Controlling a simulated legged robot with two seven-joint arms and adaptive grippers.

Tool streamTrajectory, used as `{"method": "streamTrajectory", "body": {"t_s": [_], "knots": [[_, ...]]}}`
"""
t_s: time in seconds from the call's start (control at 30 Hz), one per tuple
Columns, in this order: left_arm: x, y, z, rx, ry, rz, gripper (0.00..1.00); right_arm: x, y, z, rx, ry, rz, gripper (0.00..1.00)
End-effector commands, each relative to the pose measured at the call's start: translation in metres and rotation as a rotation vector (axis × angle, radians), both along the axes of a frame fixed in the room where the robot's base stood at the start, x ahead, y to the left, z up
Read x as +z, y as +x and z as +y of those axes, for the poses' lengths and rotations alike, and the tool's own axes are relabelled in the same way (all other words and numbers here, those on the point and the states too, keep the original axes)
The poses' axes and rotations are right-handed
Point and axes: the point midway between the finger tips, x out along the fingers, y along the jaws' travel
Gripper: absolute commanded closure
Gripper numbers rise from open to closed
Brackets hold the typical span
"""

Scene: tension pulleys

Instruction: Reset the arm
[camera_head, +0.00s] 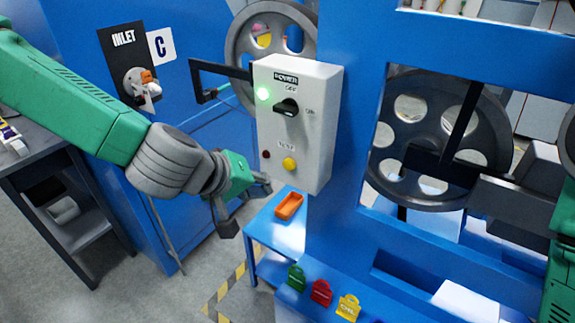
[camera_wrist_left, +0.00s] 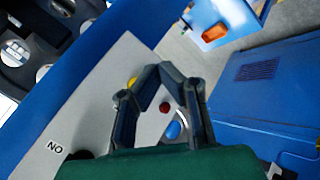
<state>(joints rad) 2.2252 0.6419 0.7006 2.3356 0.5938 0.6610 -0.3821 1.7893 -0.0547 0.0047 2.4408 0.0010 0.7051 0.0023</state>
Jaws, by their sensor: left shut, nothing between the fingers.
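My left gripper (camera_head: 246,208) is beside the lower left of the grey control box (camera_head: 325,125) in the head view, empty. In the wrist view its fingertips (camera_wrist_left: 158,70) come together in front of the box face. The box has a black power knob (camera_head: 287,107), a lit green lamp (camera_head: 263,93), a dark red lamp (camera_head: 266,154) and a yellow button (camera_head: 289,163). A red dot (camera_wrist_left: 165,107) and a blue round part (camera_wrist_left: 173,130) show between the fingers. Only green parts of my right arm (camera_head: 558,275) show at the right edge; its gripper is out of frame.
A dark angled bracket (camera_head: 212,72) juts out left of the box. Blue frame panels (camera_head: 345,215) and a spoked pulley (camera_head: 490,130) stand to the right. An orange tray (camera_head: 289,206) is below the box. Green, red and yellow tags (camera_head: 321,292) sit lower down. Grey floor is open at lower left.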

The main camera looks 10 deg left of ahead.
Motion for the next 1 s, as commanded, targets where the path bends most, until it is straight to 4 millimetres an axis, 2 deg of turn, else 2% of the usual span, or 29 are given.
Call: {"method": "streamTrajectory", "body": {"t_s": [0.47, 0.57, 0.67, 0.77, 0.8, 0.87, 0.9, 1.0], "knots": [[-0.001, 0.000, 0.000, -0.001, 0.001, 0.001, 1.00, 0.000, 0.000, 0.000, 0.000, 0.000, 0.000, 0.60], [-0.019, -0.006, 0.000, -0.010, 0.020, 0.018, 1.00, -0.006, 0.000, 0.000, 0.000, 0.000, 0.000, 0.60], [-0.065, -0.022, 0.002, -0.041, 0.074, 0.060, 1.00, -0.019, 0.000, 0.000, 0.000, 0.000, 0.000, 0.60], [-0.132, -0.050, 0.010, -0.090, 0.156, 0.124, 1.00, -0.038, 0.000, 0.000, 0.000, 0.000, 0.000, 0.60], [-0.160, -0.064, 0.014, -0.115, 0.192, 0.152, 1.00, -0.047, 0.000, 0.000, 0.000, 0.000, 0.000, 0.60], [-0.201, -0.086, 0.023, -0.154, 0.248, 0.194, 1.00, -0.059, 0.000, 0.000, 0.000, 0.000, 0.000, 0.60], [-0.227, -0.102, 0.030, -0.182, 0.284, 0.223, 1.00, -0.068, 0.000, 0.000, 0.000, 0.000, 0.000, 0.60], [-0.289, -0.145, 0.050, -0.261, 0.375, 0.295, 1.00, -0.089, 0.000, 0.000, 0.000, 0.000, 0.000, 0.60]]}}
